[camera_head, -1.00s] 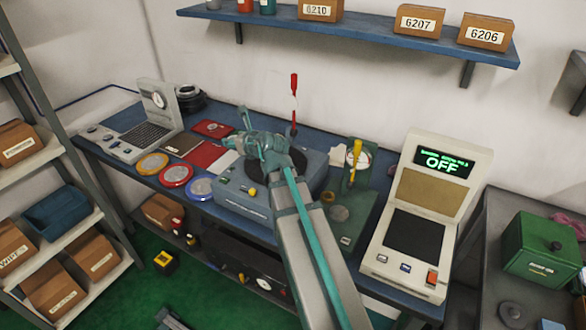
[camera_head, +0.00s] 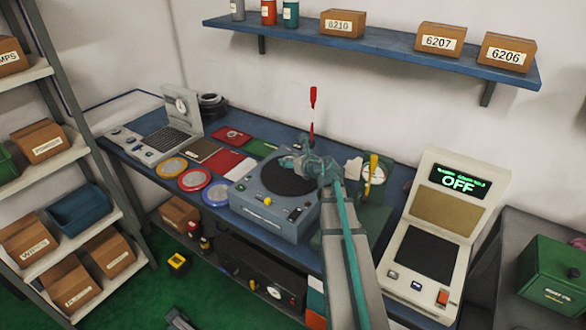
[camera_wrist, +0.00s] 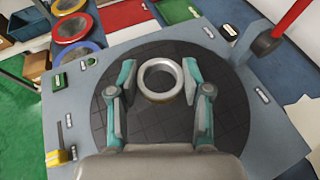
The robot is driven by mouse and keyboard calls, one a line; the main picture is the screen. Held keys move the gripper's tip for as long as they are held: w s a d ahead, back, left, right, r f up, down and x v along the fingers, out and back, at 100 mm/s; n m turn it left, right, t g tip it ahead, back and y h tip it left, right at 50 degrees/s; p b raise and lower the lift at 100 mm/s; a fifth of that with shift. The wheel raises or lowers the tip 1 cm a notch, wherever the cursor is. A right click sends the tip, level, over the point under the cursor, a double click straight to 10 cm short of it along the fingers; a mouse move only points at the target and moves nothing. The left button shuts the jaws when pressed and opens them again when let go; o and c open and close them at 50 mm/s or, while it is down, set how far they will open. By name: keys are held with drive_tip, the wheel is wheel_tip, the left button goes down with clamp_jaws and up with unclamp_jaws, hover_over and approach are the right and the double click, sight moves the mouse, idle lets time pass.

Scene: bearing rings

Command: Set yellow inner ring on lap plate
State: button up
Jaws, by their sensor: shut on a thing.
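A pale metallic ring (camera_wrist: 160,98) sits between the two fingers of my gripper (camera_wrist: 160,78) in the wrist view. The fingers are shut on it from both sides, and it lies flat to the camera. No clear yellow marking shows on it. The round dark lap plate (camera_wrist: 119,142) is directly behind the ring; I cannot tell whether the ring touches it. In the head view my gripper (camera_head: 303,164) is over the lap plate (camera_head: 283,180), on its right part, and the ring cannot be made out there.
Yellow (camera_head: 171,168), red (camera_head: 194,180) and blue (camera_head: 216,194) rimmed dishes lie left of the grey lapping machine (camera_head: 265,220). A red upright handle (camera_head: 312,99) stands behind the plate. A dial gauge stand (camera_head: 374,175) and a tester reading OFF (camera_head: 425,254) are to the right.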

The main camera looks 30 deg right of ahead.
sight(293, 173)
drive_tip(key=shift+d+f, duration=0.4)
drive_tip(key=shift+f, duration=0.05)
drive_tip(key=shift+d+f, duration=0.15)
drive_tip(key=shift+f, duration=1.55)
drive_tip(key=shift+f, duration=0.1)
drive_tip(key=o, duration=1.2)
drive_tip(key=b+v, duration=0.2)
drive_tip(key=v, duration=1)
